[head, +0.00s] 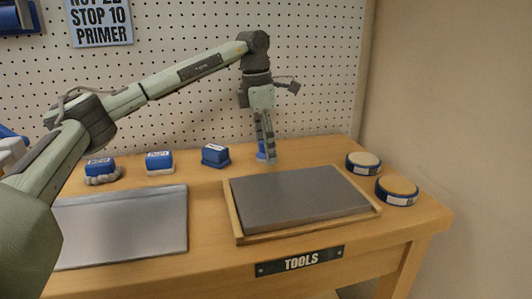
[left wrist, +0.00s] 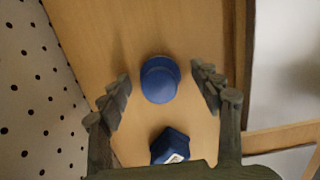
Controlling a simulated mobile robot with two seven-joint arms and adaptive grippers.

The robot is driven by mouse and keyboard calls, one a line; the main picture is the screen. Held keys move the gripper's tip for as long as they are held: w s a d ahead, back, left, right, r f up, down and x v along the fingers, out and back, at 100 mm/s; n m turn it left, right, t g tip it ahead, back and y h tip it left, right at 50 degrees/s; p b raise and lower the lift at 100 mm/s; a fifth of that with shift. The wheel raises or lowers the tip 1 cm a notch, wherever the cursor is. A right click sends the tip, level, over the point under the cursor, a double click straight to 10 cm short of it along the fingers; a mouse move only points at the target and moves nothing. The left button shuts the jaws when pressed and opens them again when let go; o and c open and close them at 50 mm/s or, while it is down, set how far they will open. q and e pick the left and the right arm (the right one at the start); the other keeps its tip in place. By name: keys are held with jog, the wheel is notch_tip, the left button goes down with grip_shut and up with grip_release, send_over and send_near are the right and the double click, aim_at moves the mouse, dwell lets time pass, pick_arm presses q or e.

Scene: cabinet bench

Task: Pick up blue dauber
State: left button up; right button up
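The blue dauber (head: 261,151) stands at the back of the wooden bench, partly hidden behind my left gripper's fingers. In the left wrist view the round blue dauber (left wrist: 160,79) shows whole, between the two spread fingers, with a gap on each side. My left gripper (head: 268,158) points down at the dauber and is open and empty. The left wrist view does not clearly show how far the fingertips are above the bench. My right gripper is in neither view.
A blue labelled block (head: 215,156) sits close left of the dauber, and two more blue-topped items (head: 159,162) (head: 100,168) stand farther left. A grey slab in a wooden tray (head: 240,238) lies in front. Two round pads (head: 363,163) (head: 396,190) are right. A pegboard (head: 190,110) stands behind.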

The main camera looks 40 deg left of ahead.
pick_arm(q)
jog(key=c, duration=1.1)
jog(key=shift+o, duration=0.2)
jog(key=shift+r, duration=0.15)
